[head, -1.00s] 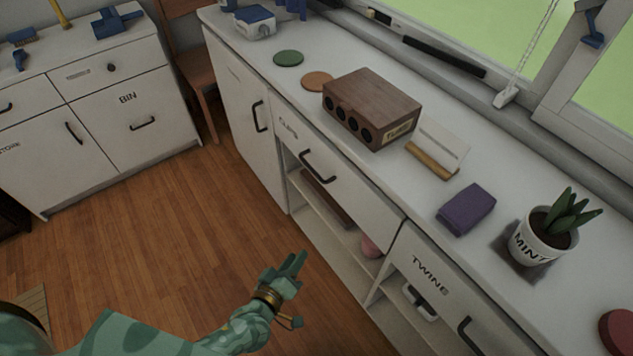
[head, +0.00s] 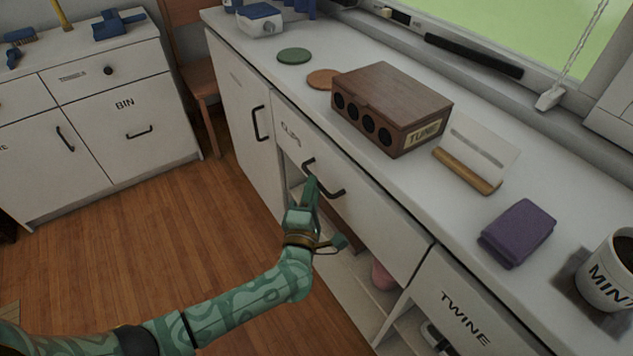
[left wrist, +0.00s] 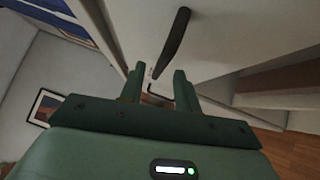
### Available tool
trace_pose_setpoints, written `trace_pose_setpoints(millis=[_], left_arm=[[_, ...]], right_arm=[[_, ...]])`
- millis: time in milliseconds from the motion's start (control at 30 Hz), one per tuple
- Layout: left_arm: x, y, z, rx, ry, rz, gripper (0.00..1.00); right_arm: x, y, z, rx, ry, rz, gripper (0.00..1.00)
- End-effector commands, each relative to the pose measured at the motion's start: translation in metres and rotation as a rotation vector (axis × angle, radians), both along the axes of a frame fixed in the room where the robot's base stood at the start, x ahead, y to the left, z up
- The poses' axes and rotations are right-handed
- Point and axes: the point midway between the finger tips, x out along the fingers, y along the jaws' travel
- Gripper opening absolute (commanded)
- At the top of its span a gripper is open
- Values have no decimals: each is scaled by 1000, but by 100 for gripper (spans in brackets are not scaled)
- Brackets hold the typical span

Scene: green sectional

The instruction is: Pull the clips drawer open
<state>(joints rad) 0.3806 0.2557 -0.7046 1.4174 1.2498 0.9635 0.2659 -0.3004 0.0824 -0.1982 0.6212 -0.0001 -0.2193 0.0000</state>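The clips drawer (head: 355,180) is a white front marked CLIPS, shut, under the white counter. Its dark bar handle (head: 332,191) is partly covered by my left gripper (head: 312,188), which is at the handle's left part in the head view. In the left wrist view, my left gripper (left wrist: 157,88) has its two green fingers apart with nothing held between them. A dark handle (left wrist: 175,42) runs just beyond the fingertips there. I cannot tell whether the fingers touch it. My right gripper is in neither view.
Below the drawer is an open shelf with a pink item (head: 382,276). The twine drawer (head: 470,310) is to the right. On the counter stand a wooden box (head: 392,100), a card holder (head: 468,170), a purple cloth (head: 518,232) and a mug (head: 608,275).

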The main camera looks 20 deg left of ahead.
Motion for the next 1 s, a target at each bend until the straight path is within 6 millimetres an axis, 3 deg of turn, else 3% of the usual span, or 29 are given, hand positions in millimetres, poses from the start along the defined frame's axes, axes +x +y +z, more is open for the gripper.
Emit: trace_pose_setpoints(millis=[200, 567, 667, 700, 1000], left_arm=[[28, 4, 2, 1, 1, 0, 32], [34, 4, 5, 1, 0, 0, 32], [34, 4, 5, 1, 0, 0, 5], [34, 4, 5, 1, 0, 0, 0], [29, 8, 5, 1, 1, 0, 0]], right_arm=[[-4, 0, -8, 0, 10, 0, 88], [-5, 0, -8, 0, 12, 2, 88], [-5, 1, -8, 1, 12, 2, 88], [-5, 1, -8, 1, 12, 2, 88], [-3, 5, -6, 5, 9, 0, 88]])
